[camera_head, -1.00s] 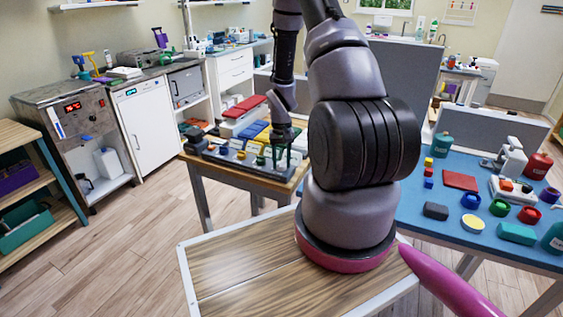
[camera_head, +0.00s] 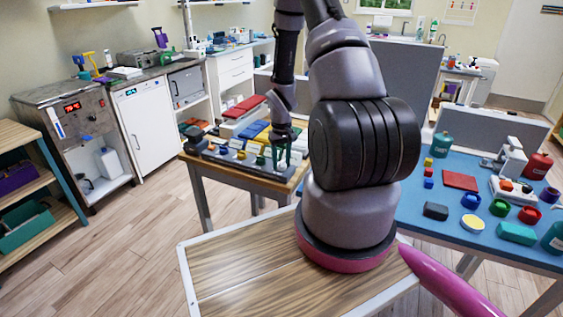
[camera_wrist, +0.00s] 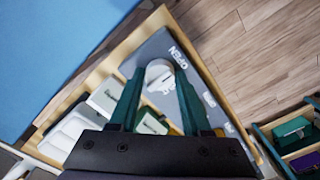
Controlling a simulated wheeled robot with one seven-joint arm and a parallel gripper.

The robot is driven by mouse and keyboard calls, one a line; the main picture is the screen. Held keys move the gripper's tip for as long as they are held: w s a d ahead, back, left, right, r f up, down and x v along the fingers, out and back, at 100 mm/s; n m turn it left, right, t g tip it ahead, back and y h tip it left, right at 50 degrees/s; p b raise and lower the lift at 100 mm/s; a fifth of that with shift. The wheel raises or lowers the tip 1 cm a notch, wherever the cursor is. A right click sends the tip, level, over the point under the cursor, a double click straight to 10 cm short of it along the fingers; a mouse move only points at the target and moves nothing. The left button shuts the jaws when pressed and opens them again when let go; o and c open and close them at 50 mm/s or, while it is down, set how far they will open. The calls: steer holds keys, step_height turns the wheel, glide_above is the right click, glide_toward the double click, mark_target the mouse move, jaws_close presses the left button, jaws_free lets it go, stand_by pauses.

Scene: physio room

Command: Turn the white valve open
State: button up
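The white valve (camera_wrist: 159,72) is a round knob on a grey panel (camera_wrist: 205,84) in the wrist view. The word OPEN is printed on the panel beyond it, and another label by the knob is partly covered. My gripper (camera_wrist: 160,74) has dark green fingers, one on each side of the knob, spread about as wide as it. Any contact is hard to make out. In the head view my gripper (camera_head: 281,158) points down at the right part of the panel (camera_head: 236,164) on a wooden table; the valve cannot be made out there.
In the head view, coloured blocks (camera_head: 256,131) lie behind the panel. A blue table (camera_head: 445,205) with several small objects stands at the right. The floor (camera_head: 120,225) at the left is clear.

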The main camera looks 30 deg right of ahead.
steer(key=o, duration=0.3)
step_height(320, 180, up, 11)
stand_by(0.5)
stand_by(0.4)
step_height(320, 180, up, 11)
steer(key=t, duration=0.2)
glide_above(282, 162)
steer(key=a, duration=0.2)
steer(key=s+a+r+m+t, duration=0.1)
steer(key=s+a+r, duration=0.1)
steer(key=r, duration=0.3)
steer(key=s+a+r+m, duration=0.1)
steer(key=s+a+r, duration=0.1)
steer(key=r, duration=0.3)
steer(key=s+a+r+t+y, duration=0.1)
steer(key=s+a+r+t, duration=0.1)
steer(key=s+r, duration=0.5)
steer(key=s+a+r+m+t+y, duration=0.1)
steer(key=s+a+r+t, duration=0.1)
steer(key=s+a+r, duration=0.3)
steer(key=s+r, duration=0.2)
steer(key=s, duration=0.1)
steer(key=shift+s+a, duration=0.3)
steer(key=shift+s, duration=0.05)
